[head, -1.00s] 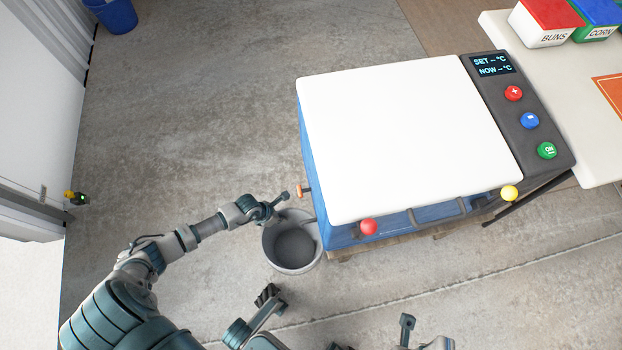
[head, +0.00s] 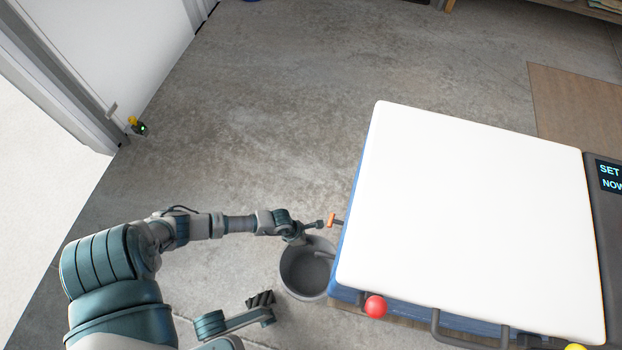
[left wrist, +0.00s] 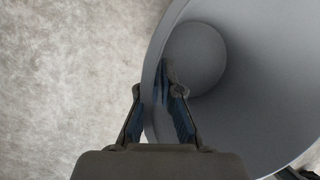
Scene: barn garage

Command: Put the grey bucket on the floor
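The grey bucket (head: 308,270) is upright with its open mouth facing up, close against the near left side of the blue, white-topped appliance (head: 475,215). Whether its base hangs clear of the floor, I cannot tell. My left gripper (head: 311,232) is at the bucket's far rim. In the left wrist view, the bucket (left wrist: 240,80) fills the right side. My left gripper (left wrist: 157,95) has its fingers apart there, one outside the wall and one inside, with the rim between them and visible gaps.
An orange-tipped knob (head: 335,219) sticks out from the appliance beside my left gripper. A red knob (head: 375,306) and a dark handle are on its front edge. The concrete floor (head: 270,120) is open left of and behind the appliance. A white door (head: 125,50) stands at the left.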

